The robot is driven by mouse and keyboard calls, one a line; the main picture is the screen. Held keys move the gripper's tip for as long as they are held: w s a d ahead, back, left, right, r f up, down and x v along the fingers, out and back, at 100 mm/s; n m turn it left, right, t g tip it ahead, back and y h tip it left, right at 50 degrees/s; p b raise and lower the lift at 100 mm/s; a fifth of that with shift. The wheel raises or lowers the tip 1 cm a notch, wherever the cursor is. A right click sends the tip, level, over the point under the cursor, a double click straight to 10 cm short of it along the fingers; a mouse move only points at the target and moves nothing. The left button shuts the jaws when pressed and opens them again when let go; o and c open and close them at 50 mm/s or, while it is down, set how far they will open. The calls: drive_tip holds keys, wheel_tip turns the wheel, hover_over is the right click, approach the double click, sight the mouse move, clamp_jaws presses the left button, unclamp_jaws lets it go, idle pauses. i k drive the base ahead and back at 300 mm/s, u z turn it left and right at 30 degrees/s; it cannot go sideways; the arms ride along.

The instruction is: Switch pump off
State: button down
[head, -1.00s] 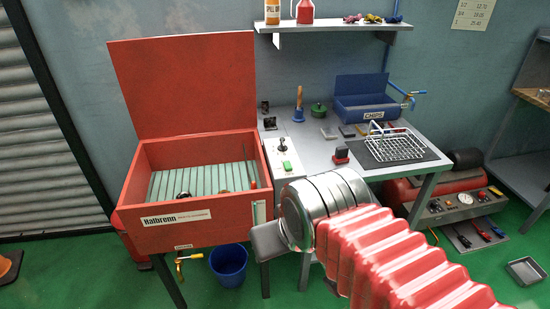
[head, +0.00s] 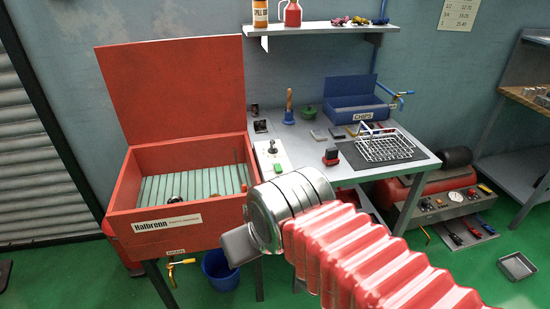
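A pale control panel (head: 268,158) lies on the bench just right of the red parts washer (head: 160,229). It carries a dark toggle lever (head: 272,147) that stands up and a green button (head: 279,169) in front of it. I see no readable pump label. The washer's lid is open, with a slatted greenish floor inside. My arm reaches in from the lower right, and my gripper (head: 240,245) shows only as a grey block in front of the washer's right front corner, lower in the picture than the panel. Its fingers are hidden, so its opening cannot be told.
On the bench are a red-and-black block (head: 331,156), a wire basket (head: 387,147), a blue chips bin (head: 358,108), a blue plunger-like tool (head: 289,110) and a green pot (head: 309,112). A blue bucket (head: 220,270) stands below. A red compressor (head: 440,190) sits under the bench.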

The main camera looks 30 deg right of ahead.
sight(277, 168)
drive_tip(key=i, duration=0.95)
